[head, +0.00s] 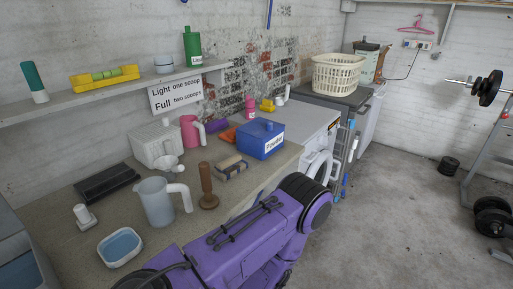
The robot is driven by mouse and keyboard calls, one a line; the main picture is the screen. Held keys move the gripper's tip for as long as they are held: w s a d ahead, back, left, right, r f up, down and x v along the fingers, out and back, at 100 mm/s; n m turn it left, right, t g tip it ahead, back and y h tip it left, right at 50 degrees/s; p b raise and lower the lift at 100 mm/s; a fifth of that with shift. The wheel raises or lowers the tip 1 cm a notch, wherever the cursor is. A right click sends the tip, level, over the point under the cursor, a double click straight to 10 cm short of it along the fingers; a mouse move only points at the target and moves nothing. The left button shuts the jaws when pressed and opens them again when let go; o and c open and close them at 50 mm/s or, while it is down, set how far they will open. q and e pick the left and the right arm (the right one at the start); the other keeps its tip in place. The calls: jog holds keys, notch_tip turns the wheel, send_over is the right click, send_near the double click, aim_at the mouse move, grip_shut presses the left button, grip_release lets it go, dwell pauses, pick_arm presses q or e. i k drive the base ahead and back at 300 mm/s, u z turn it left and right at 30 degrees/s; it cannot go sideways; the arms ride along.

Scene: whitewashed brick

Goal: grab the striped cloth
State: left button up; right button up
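A small folded bundle with beige and dark bands, which looks like the striped cloth (230,169), lies on the worktop in the head view. It sits just left of and in front of the blue box labelled "Powder" (261,139). A wooden-handled tool (208,187) stands close to its left. One of my purple arms crosses the bottom middle of the view, in front of the worktop edge and apart from the cloth. Neither gripper's fingers show.
A white machine (300,122) and laundry basket (337,75) stand beyond. The floor (400,210) at right is mostly clear.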

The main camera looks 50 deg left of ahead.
aim_at(226, 169)
jog(key=i, duration=1.85)
jog(key=u, duration=2.9)
